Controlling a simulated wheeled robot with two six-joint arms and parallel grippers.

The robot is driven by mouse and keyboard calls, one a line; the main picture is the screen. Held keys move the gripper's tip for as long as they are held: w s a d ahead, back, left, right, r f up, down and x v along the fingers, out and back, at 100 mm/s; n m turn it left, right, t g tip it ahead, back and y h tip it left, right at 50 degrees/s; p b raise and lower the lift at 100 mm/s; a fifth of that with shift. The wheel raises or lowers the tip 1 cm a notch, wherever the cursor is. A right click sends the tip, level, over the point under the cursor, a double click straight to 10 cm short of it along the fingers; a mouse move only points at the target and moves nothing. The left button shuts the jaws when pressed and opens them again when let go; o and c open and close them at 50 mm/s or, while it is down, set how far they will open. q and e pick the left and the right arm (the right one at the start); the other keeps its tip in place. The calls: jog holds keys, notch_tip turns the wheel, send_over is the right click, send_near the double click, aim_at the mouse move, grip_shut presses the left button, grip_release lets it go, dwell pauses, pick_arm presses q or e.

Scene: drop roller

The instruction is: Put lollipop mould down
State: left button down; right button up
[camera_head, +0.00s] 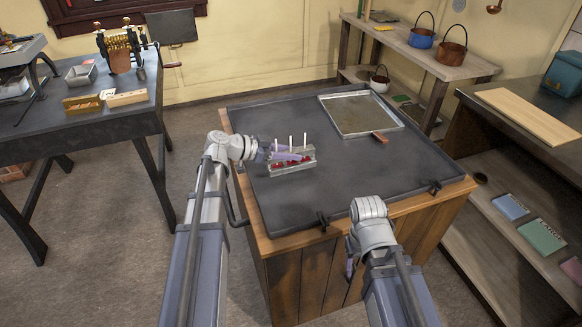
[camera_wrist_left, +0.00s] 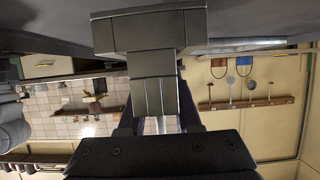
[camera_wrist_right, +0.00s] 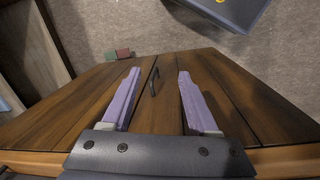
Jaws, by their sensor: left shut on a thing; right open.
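The lollipop mould (camera_head: 292,166) is a small grey metal block with red showing in it and several white sticks standing up. It is upright over the left part of the dark slab (camera_head: 330,185); I cannot tell whether it touches the slab. My left gripper (camera_head: 272,153) is shut on it from the left. In the left wrist view the grey mould (camera_wrist_left: 150,32) spans the top middle and hides the fingertips. My right gripper (camera_head: 350,268) hangs low in front of the wooden cabinet. In the right wrist view its purple fingers (camera_wrist_right: 155,85) are apart and empty.
A shallow metal tray (camera_head: 362,113) with a wooden handle lies at the slab's back right. Small clamps (camera_head: 322,220) sit on the slab's front edge. The slab's middle is clear. A side table (camera_head: 75,118) with a hand-cranked roller (camera_head: 120,52) stands left, shelves right.

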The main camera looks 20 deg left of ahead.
aim_at(283, 162)
pick_arm(q)
jog(key=shift+f+b, duration=1.8)
jog(key=shift+b, duration=0.05)
jog(key=shift+f, duration=0.1)
jog(key=shift+f, duration=0.15)
jog(key=c, duration=0.6)
grip_release()
jog(key=shift+r, duration=0.3)
jog(key=p+v, duration=0.4)
jog(key=v, duration=0.7)
jog(key=shift+s+a+r+p, duration=0.15)
jog(key=shift+s+a+p, duration=0.15)
jog(key=shift+a, duration=0.1)
